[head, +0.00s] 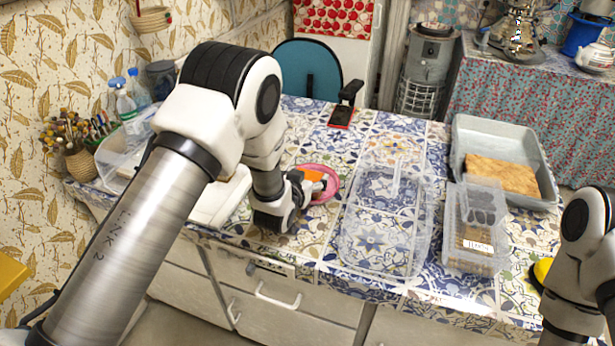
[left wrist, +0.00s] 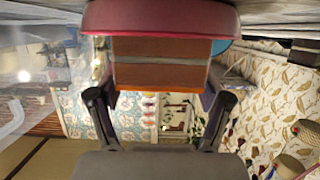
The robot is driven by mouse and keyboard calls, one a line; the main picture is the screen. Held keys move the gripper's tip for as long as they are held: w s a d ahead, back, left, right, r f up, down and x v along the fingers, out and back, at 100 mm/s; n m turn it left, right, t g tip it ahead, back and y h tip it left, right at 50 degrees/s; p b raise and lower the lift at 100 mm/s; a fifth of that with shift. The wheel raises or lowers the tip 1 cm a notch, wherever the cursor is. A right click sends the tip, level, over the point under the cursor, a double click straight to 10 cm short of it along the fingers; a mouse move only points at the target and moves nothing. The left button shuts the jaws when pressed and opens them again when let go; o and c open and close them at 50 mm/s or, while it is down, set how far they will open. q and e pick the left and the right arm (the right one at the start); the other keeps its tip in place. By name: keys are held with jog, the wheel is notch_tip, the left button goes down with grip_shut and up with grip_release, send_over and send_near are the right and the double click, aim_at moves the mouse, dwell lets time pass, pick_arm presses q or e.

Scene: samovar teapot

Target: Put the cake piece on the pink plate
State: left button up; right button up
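The cake piece (head: 313,175) is an orange block with brown layers, and it also shows in the left wrist view (left wrist: 160,68). It is at the pink plate (head: 330,190), over its left part in the head view. In the left wrist view the cake is against or very close to the plate's rim (left wrist: 160,17); I cannot tell if it rests on it. My right gripper is out of view.
A clear empty tray (head: 347,247) and a clear box (head: 460,262) stand right of the plate. A grey tray (head: 545,180) holding a brown board is at the right. A dark stand with a red base (head: 341,117) is behind. White items lie left of my gripper.

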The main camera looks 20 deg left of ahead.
pick_arm(q)
jog(key=shift+o, duration=0.7)
jog(key=shift+s+f, duration=0.15)
jog(key=shift+f, duration=0.2)
jog(key=shift+r+p, duration=0.65)
jog(key=b+v, duration=0.1)
jog(key=v, duration=1)
jog(key=shift+s+r, duration=0.25)
jog(key=shift+r, duration=0.05)
